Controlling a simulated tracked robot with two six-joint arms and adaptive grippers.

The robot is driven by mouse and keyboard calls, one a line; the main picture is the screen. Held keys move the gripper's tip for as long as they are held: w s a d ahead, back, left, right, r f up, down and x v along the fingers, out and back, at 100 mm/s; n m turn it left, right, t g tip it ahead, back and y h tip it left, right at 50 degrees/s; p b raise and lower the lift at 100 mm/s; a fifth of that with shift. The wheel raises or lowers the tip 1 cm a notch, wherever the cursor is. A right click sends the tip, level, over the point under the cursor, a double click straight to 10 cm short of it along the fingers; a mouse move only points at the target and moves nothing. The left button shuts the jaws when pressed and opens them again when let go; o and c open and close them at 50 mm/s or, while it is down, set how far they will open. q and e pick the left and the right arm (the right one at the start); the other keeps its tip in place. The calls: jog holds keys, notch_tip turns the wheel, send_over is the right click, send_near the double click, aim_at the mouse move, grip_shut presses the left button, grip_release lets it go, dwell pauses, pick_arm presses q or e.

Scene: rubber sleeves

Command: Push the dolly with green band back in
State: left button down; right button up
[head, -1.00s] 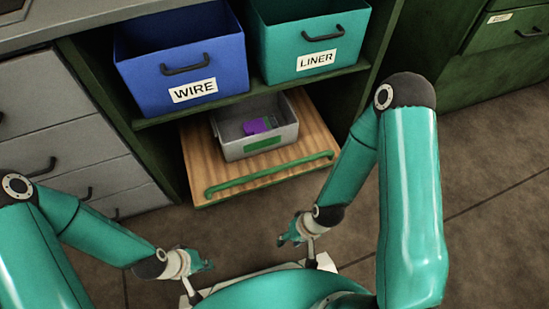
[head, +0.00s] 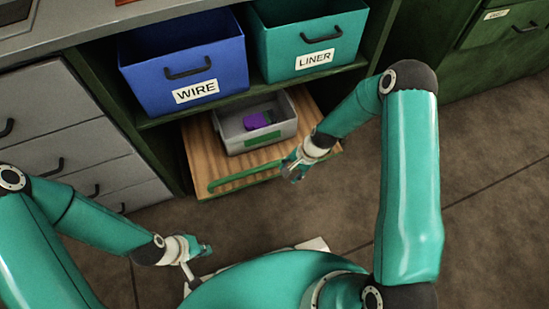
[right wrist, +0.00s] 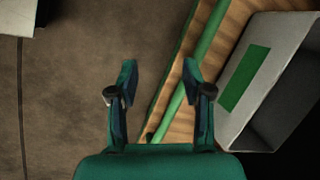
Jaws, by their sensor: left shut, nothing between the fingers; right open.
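The dolly (head: 205,161) is a wooden board pulled partly out from under the shelf, with a green bar handle (head: 232,179) along its front edge. A grey bin (head: 262,146) with a green band (head: 262,140) on its front stands on it and holds a purple item (head: 258,120). My right gripper (head: 291,170) is open and empty at the right end of the handle. In the right wrist view its fingers (right wrist: 158,80) are spread, with the handle (right wrist: 205,55) by the right finger; contact cannot be told. My left gripper (head: 206,249) is shut and empty, low over the floor at left.
A blue WIRE bin (head: 180,55) and a teal LINER bin (head: 310,40) stand on the shelf above. Grey drawers (head: 65,150) are on the left, green drawers (head: 500,40) on the right. The floor (head: 480,210) at right is clear.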

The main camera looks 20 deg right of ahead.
jog(key=w+d+r+m+p, duration=0.1)
jog(key=w+d+r+m, duration=0.3)
jog(key=w, duration=0.3)
pick_arm(q)
notch_tip(320, 180, down, 3)
jog(key=b, duration=0.5)
jog(key=shift+f, duration=0.2)
pick_arm(e)
send_near(274, 163)
jog(key=shift+m+t+y, duration=0.3)
jog(key=shift+m+t, duration=0.1)
jog(key=x, duration=0.9)
jog(key=shift+s+d+f, duration=0.1)
jog(key=shift+s+f, duration=0.25)
grip_shut()
